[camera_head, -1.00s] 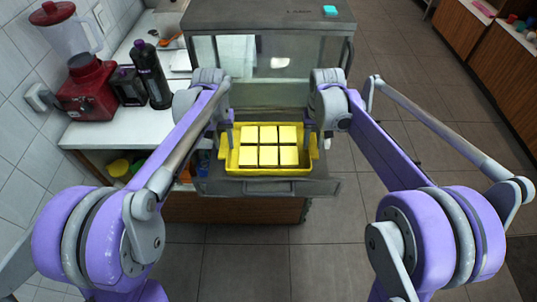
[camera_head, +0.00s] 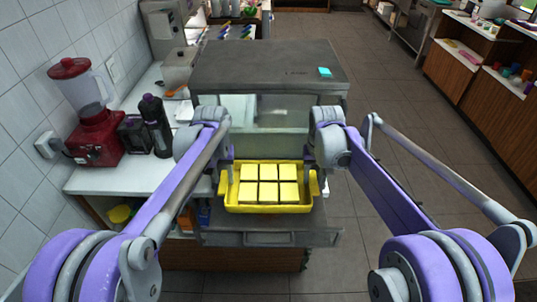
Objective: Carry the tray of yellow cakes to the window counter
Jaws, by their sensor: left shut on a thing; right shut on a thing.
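A yellow tray (camera_head: 268,209) holds several square yellow cakes (camera_head: 269,185) in two rows. It is level, in front of a grey metal cabinet with a glass front (camera_head: 268,75) and above its grey lower ledge. My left gripper (camera_head: 226,178) is shut on the tray's left side. My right gripper (camera_head: 313,178) is shut on its right side. The fingertips are partly hidden by my arm ends. I cannot tell which surface, if any, is the window counter.
A white counter (camera_head: 95,180) on the left carries a red blender (camera_head: 92,125) and a dark bottle (camera_head: 156,125). A cyan item (camera_head: 325,72) lies on the cabinet top. Wooden counters (camera_head: 470,75) stand at the far right. The tiled floor (camera_head: 390,130) between is clear.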

